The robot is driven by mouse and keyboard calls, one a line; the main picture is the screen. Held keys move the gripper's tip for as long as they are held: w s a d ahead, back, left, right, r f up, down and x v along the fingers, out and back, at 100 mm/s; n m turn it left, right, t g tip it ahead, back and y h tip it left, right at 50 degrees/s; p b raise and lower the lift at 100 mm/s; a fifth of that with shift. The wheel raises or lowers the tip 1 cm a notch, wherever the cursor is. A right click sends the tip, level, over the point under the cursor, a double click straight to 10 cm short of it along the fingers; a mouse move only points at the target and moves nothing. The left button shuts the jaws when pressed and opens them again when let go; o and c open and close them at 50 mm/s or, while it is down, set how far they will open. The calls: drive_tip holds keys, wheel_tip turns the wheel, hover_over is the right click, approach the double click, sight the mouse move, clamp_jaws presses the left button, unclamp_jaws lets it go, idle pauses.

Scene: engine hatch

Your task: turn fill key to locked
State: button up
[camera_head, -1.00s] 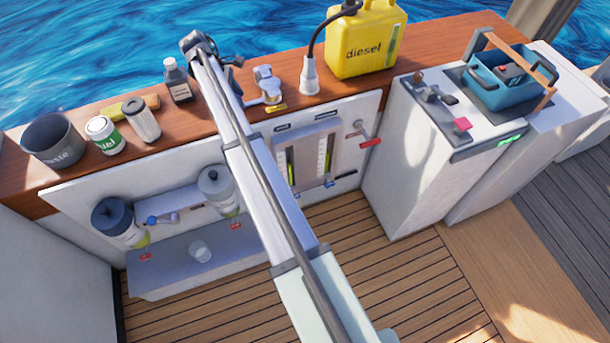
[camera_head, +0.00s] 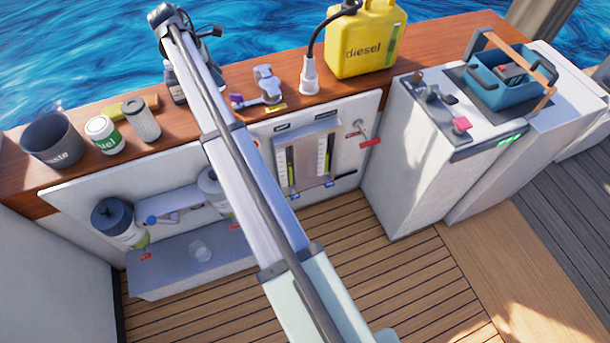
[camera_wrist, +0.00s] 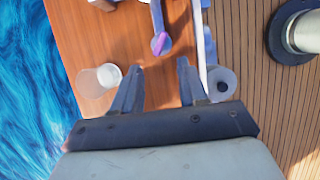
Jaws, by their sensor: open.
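The fill key looks to be the grey metal fitting (camera_head: 266,86) on the wooden counter, with a purple tip (camera_head: 237,100) on its left side and a yellow label in front. In the wrist view the key's grey lever with its purple-pink tip (camera_wrist: 160,43) lies just beyond my fingertips, roughly between their lines. My gripper (camera_wrist: 157,70) is open and empty, apart from the key. I cannot read whether the key stands at locked.
Jars and a dark pot (camera_head: 52,142) stand left. Filters and gauges sit on the white panel below.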

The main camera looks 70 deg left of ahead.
drive_tip(key=s+d+f+m+g+y, duration=0.25)
drive_tip(key=d+f+m, duration=0.6)
drive_tip(key=m, duration=0.55)
drive_tip(key=w+d+f+m+g+h, duration=0.1)
drive_tip(key=w+d+f+m, duration=0.4)
drive_tip(key=w+d+f, duration=1.1)
drive_tip(key=w+d, duration=0.2)
drive_tip(key=w, duration=0.1)
drive_tip(key=shift+w+d+f+h, duration=0.2)
drive_tip(key=shift+d+f+h, duration=0.05)
drive_tip(key=shift+f+h, duration=0.1)
idle(0.8)
